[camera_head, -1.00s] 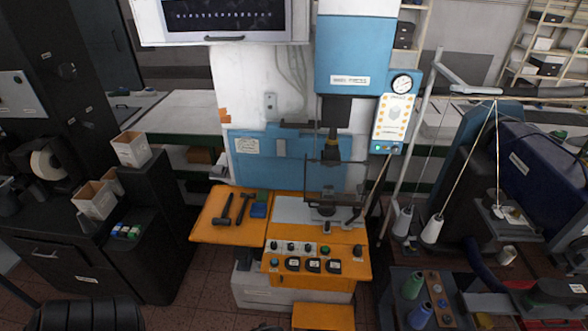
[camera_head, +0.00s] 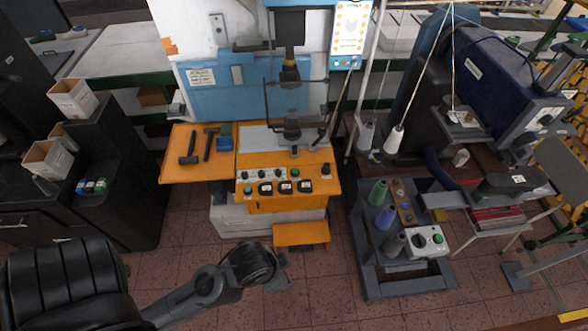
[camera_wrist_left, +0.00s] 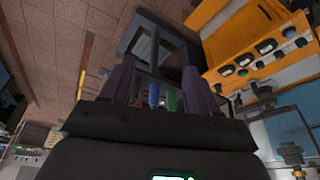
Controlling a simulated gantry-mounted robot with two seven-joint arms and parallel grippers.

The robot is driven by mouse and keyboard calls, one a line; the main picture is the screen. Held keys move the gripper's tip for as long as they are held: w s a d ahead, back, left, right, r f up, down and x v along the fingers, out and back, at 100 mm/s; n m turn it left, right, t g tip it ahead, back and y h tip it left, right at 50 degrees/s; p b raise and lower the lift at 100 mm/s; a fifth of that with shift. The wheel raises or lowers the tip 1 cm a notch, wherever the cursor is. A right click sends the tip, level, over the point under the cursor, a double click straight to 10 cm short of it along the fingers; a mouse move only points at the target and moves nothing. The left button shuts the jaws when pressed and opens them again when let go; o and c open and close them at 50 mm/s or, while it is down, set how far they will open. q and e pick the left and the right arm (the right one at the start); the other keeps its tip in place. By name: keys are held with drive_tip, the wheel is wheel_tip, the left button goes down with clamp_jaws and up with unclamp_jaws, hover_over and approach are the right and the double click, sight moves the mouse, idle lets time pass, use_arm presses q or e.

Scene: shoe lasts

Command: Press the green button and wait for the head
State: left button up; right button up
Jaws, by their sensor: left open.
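A green button (camera_head: 295,172) sits in the upper control row of the orange panel (camera_head: 320,198) on the press. The press head (camera_head: 290,72) is above the machine's grey work plate, with a gap below it. Another green button (camera_head: 437,239) is on a small white control box at the right. My left gripper (camera_head: 283,268) is low in front of the press, below and apart from the panel; its fingers are hard to make out there. The left wrist view shows the two fingers (camera_wrist_left: 157,88) spread apart and empty. My right gripper is not in view.
An orange side table (camera_head: 172,172) holds hammers and a blue-green item. An orange step (camera_head: 300,235) stands out below the panel. A grey stand (camera_head: 375,275) with thread spools (camera_head: 377,192) is at the right. The tiled floor between is free.

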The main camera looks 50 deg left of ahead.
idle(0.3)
use_arm(q)
clamp_jaws()
idle(1.6)
